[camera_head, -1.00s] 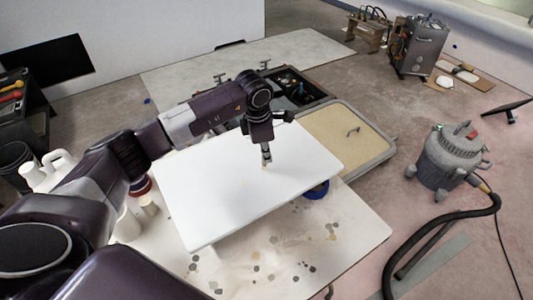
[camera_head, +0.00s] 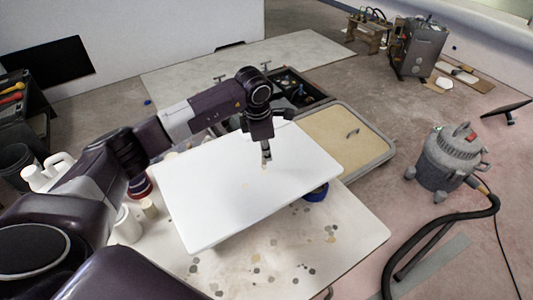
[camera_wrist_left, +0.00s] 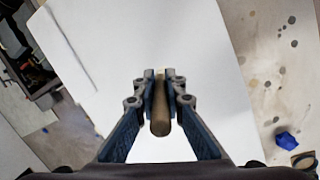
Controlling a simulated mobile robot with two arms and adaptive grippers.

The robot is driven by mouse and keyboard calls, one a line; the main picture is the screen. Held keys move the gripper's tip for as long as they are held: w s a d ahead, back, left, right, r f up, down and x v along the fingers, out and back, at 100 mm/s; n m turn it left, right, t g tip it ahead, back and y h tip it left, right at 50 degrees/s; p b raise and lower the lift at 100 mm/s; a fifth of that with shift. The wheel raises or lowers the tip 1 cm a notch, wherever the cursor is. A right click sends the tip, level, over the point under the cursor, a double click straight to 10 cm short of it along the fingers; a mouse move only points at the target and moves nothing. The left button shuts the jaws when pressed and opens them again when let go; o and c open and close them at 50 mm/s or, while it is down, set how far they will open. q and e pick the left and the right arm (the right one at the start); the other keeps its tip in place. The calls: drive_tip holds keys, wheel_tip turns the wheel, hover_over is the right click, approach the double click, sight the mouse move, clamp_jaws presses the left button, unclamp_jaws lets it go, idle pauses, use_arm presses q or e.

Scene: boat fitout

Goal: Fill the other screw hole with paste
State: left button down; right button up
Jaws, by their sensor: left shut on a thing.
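My left gripper (camera_head: 266,156) is above the far right part of a white panel (camera_head: 235,200), pointing down. In the left wrist view the left gripper (camera_wrist_left: 160,85) is shut on a brown, stick-like tool (camera_wrist_left: 160,115). The tool's far tip is hidden between the fingers. Whether the tool touches the panel cannot be told. My right gripper is not in view.
The panel lies over a paint-spotted table (camera_head: 300,240). White bottles (camera_head: 50,170) and small cups (camera_head: 127,225) stand at the left. An open toolbox (camera_head: 297,90) lies behind. A grey vacuum (camera_head: 449,157) stands at the right.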

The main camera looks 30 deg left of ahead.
use_arm(q)
drive_tip(key=shift+w+p+v, duration=0.25)
drive_tip(key=shift+p+v, duration=0.3)
drive_tip(key=shift+v, duration=0.6)
drive_tip(key=shift+w+p+v, duration=0.25)
drive_tip(key=shift+p+v, duration=0.25)
drive_tip(key=shift+v, duration=0.7)
drive_tip(key=shift+d+r, duration=0.1)
